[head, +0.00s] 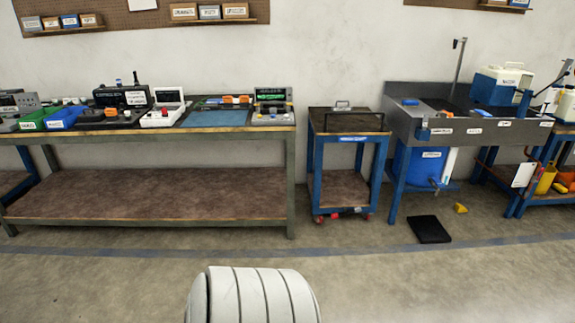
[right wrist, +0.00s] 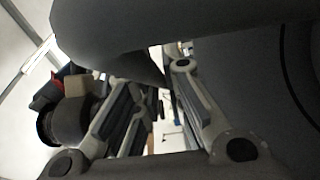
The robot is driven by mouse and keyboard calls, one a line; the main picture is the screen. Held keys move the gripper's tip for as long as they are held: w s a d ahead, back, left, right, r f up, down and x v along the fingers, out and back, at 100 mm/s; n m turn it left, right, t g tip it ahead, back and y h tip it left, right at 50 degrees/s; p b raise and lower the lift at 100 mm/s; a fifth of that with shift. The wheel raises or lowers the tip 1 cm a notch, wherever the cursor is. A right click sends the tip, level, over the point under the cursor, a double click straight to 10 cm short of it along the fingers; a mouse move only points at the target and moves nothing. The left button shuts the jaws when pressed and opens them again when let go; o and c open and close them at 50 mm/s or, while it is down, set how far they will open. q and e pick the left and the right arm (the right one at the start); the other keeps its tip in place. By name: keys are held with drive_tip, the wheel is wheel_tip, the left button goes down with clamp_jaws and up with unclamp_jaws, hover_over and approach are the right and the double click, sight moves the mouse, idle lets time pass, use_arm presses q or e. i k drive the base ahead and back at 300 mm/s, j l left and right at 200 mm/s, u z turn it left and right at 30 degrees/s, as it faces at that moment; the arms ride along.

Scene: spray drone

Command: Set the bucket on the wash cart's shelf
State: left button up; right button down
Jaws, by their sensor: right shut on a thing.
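My right gripper (right wrist: 163,88) shows in the right wrist view, its two linked fingers close together. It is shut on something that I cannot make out. A large dark grey shape crosses the top of that view. My left gripper is not in view. In the head view, a small blue-framed cart (head: 345,138) with a lower shelf stands centre right. Another blue-framed stand (head: 562,200) is cut off at the right edge, with a yellow container (head: 545,179) low on it. I cannot tell which is the wash cart, or identify the bucket for certain.
A long workbench (head: 150,220) with equipment stands at the left. A grey sink station (head: 470,131) stands at the right, with a blue drum (head: 424,166) beneath. A black mat (head: 428,229) and a small yellow item (head: 460,208) lie on the floor. The front floor is mostly clear.

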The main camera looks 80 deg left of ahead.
sight(340, 192)
drive_tip(key=j+u, duration=0.1)
drive_tip(key=u, duration=0.35)
drive_tip(key=i+u, duration=0.1)
drive_tip(key=u, duration=0.4)
drive_tip(key=i+u, duration=0.1)
drive_tip(key=u, duration=0.35)
drive_tip(key=i+u, duration=0.3)
drive_tip(key=u, duration=0.2)
drive_tip(key=i+u, duration=0.25)
drive_tip(key=u, duration=0.2)
drive_tip(key=i+l+u, duration=0.2)
drive_tip(key=u, duration=0.3)
drive_tip(key=i+l+u, duration=0.3)
drive_tip(key=i+l, duration=0.15)
drive_tip(key=l, duration=0.15)
drive_tip(key=i+l+u, duration=0.2)
drive_tip(key=l, duration=0.15)
drive_tip(key=i+l+u, duration=0.15)
drive_tip(key=l, duration=0.2)
drive_tip(key=i+l+u, duration=0.15)
drive_tip(key=l, duration=0.25)
drive_tip(key=i+l, duration=0.15)
drive_tip(key=l, duration=0.2)
drive_tip(key=i+l, duration=0.1)
drive_tip(key=l, duration=0.25)
drive_tip(key=i+l, duration=0.15)
drive_tip(key=l, duration=0.15)
drive_tip(key=i+l, duration=0.15)
drive_tip(key=l, duration=0.2)
